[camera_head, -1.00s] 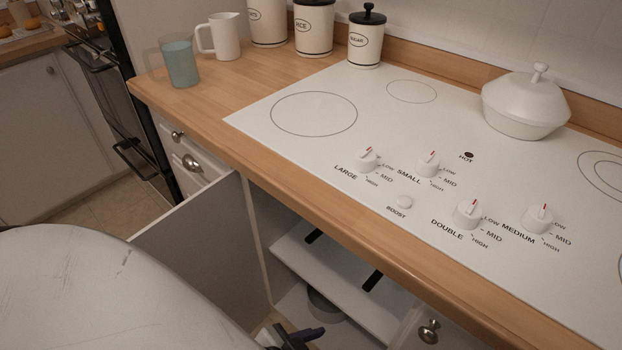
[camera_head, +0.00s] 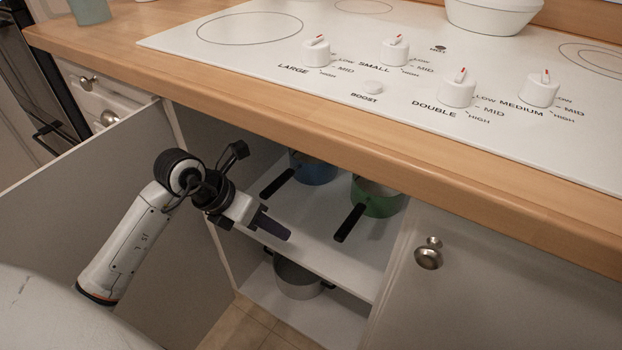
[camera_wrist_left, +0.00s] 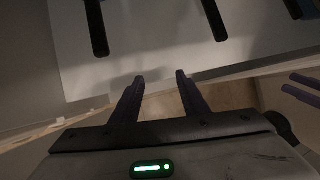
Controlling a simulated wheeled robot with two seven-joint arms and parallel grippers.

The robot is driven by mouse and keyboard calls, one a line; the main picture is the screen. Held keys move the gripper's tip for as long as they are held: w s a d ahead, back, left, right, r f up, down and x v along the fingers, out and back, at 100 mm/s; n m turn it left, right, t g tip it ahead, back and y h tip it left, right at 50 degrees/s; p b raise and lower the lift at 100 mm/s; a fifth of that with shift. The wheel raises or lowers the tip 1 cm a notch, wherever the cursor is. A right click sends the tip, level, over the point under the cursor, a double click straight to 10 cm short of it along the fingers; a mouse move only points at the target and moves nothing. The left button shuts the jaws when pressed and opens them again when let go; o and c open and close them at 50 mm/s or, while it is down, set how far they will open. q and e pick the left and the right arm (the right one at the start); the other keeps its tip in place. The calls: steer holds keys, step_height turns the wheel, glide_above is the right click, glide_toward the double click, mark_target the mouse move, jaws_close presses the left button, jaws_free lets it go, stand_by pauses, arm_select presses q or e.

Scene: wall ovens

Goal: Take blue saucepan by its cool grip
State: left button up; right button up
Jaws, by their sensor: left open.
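The blue saucepan (camera_head: 318,172) stands on the cabinet's upper shelf below the counter, partly hidden by the counter edge. Its black handle (camera_head: 278,183) points out toward the front left. My left gripper (camera_head: 272,226) is at the cabinet opening, below and in front of that handle in the picture, apart from it. In the left wrist view my left gripper (camera_wrist_left: 160,80) is open with nothing between its fingers. Dark handles hang over the pale shelf ahead of it; which handle belongs to which pan cannot be told there.
A green saucepan (camera_head: 380,200) with a black handle stands right of the blue one. A grey pot (camera_head: 297,280) is on the lower shelf (camera_head: 336,325). An open cabinet door (camera_head: 70,190) is at left, a closed door (camera_head: 480,290) at right. The wooden counter edge (camera_head: 330,145) overhangs.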

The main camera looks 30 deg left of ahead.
mark_target(273, 185)
arm_select(q)
steer(key=a+y, duration=0.3)
steer(key=a, duration=0.4)
steer(key=shift+n+g, duration=0.3)
steer(key=shift+n, duration=0.1)
steer(key=w+b, duration=0.1)
steer(key=w, duration=0.6)
steer(key=w+b, duration=0.1)
steer(key=w, duration=0.2)
steer(key=shift+w+d+f+b, duration=0.3)
steer(key=shift+w+d+b, duration=0.05)
steer(key=shift+w+d, duration=0.05)
steer(key=b+x, duration=0.1)
steer(key=x, duration=0.1)
steer(key=b+x, duration=0.1)
steer(key=x, duration=0.1)
steer(key=shift+w+f, duration=0.15)
steer(key=shift+w, duration=0.15)
steer(key=shift+w+f, duration=0.15)
steer(key=shift+f, duration=0.15)
arm_select(e)
steer(key=a, duration=0.1)
steer(key=f, duration=0.1)
steer(key=a+f+n+g+y, duration=0.1)
steer(key=shift+w+a, duration=0.3)
arm_select(q)
steer(key=shift+r, duration=0.1)
jaws_close()
